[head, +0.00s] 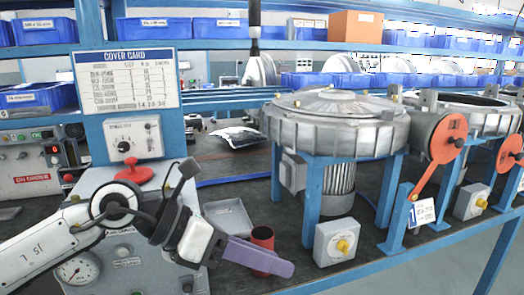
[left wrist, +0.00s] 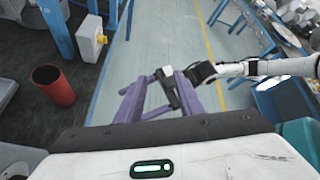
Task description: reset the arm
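My left arm comes in from the left in the head view. Its purple-fingered gripper (head: 262,257) points right, in front of the red cup and near the bench's front edge. In the left wrist view the gripper's two purple fingers (left wrist: 160,98) stand apart with nothing visibly held between them, over the floor past the bench edge. My right arm (left wrist: 275,66) enters from the right in the left wrist view. Its dark end reaches behind the left fingers, and its finger state is unclear. The right arm does not show in the head view.
The red cup (head: 262,238) stands on the dark bench; it also shows left of the fingers in the left wrist view (left wrist: 54,86). A grey tray (head: 229,217) lies behind it. A blower housing (head: 335,125) on blue legs and a yellow-knobbed box (head: 337,241) stand to the right.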

